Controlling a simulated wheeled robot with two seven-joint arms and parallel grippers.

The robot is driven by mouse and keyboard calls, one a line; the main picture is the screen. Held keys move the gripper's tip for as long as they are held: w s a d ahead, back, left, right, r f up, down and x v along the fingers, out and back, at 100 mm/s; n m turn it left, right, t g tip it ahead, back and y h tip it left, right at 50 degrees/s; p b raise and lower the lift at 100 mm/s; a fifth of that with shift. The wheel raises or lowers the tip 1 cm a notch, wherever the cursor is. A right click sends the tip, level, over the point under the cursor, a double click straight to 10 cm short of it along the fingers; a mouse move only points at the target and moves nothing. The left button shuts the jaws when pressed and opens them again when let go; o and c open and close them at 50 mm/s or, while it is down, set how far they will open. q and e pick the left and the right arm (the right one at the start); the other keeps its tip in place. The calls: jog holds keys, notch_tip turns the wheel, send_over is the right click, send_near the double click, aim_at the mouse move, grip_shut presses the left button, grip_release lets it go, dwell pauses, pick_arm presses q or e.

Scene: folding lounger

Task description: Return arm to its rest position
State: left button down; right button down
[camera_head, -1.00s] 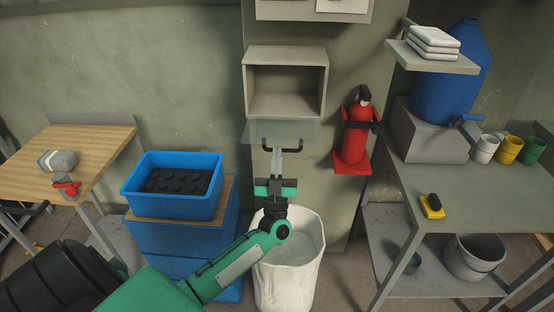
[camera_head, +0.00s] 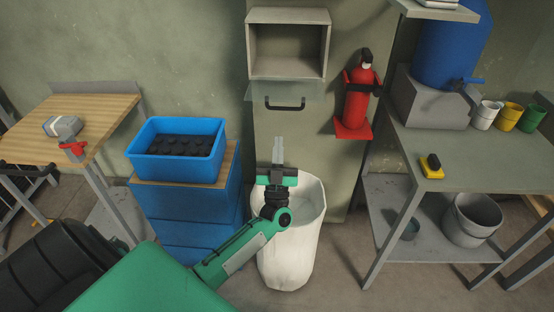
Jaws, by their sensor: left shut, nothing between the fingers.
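My left gripper (camera_head: 278,142) shows in the middle of the head view, on a green and black arm coming in from the lower left. Its two grey fingers are shut together and point up, with nothing between them. It is over the back rim of the white bin (camera_head: 290,258) and apart from the black handle (camera_head: 286,104) of the box's lowered flap (camera_head: 262,92). The grey wall box (camera_head: 287,50) above is open at the front and looks empty. My right gripper is not in view.
A blue tray (camera_head: 135,160) of black pieces stands on a blue cabinet (camera_head: 185,207) left of my arm. A red fire extinguisher (camera_head: 358,95) hangs right of the box. A metal table (camera_head: 480,160) with several cups is at the right, a wooden table (camera_head: 40,140) at the left.

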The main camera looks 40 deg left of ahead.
pick_arm(q)
jog(key=shift+s+d+f, duration=0.2)
jog(key=shift+s+f, duration=0.1)
jog(key=shift+f, duration=0.2)
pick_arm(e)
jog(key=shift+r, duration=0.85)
